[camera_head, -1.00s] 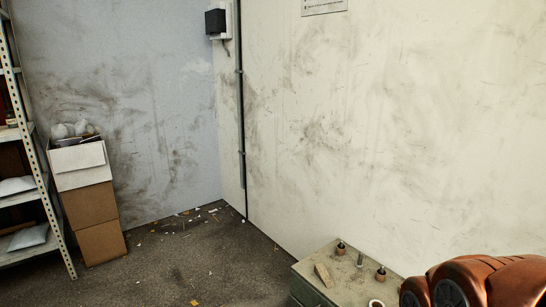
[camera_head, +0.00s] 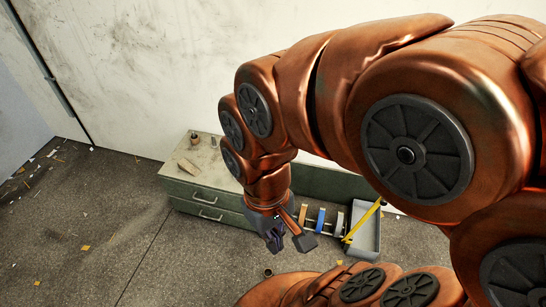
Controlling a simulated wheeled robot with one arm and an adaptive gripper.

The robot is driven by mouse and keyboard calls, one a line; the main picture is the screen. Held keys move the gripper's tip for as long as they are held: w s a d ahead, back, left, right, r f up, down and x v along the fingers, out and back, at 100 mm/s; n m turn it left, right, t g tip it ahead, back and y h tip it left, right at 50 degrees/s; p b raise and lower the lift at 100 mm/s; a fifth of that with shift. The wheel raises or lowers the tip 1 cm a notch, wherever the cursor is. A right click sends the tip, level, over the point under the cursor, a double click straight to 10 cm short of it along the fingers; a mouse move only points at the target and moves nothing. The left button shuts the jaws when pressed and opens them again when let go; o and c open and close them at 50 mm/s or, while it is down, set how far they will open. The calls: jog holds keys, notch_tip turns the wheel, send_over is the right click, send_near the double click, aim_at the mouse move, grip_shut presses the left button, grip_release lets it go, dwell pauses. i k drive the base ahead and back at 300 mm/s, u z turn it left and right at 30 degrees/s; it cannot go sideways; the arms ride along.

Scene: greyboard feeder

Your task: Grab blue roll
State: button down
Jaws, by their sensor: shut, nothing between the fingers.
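The blue roll (camera_head: 320,221) stands on edge in a row of rolls beside the green-grey cabinet. An orange-tan roll (camera_head: 303,216) is to its left and a pale grey roll (camera_head: 338,226) to its right. My gripper (camera_head: 289,243) hangs below my copper arm, left of the rolls in the picture. It is shut with nothing held. It appears apart from the blue roll, though depth is hard to judge. My gripper and wrist cover part of the row's left end.
The cabinet (camera_head: 190,180) has drawers, with a wooden block (camera_head: 189,166) and small fittings on top. A grey tray (camera_head: 366,240) and a slanted yellow bar (camera_head: 362,222) are right of the rolls. A small ring (camera_head: 268,272) lies on the littered floor. Open floor is at left.

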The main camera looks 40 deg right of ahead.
aim_at(321, 217)
jog(key=u, duration=1.75)
jog(key=k, duration=1.35)
jog(key=z, duration=0.55)
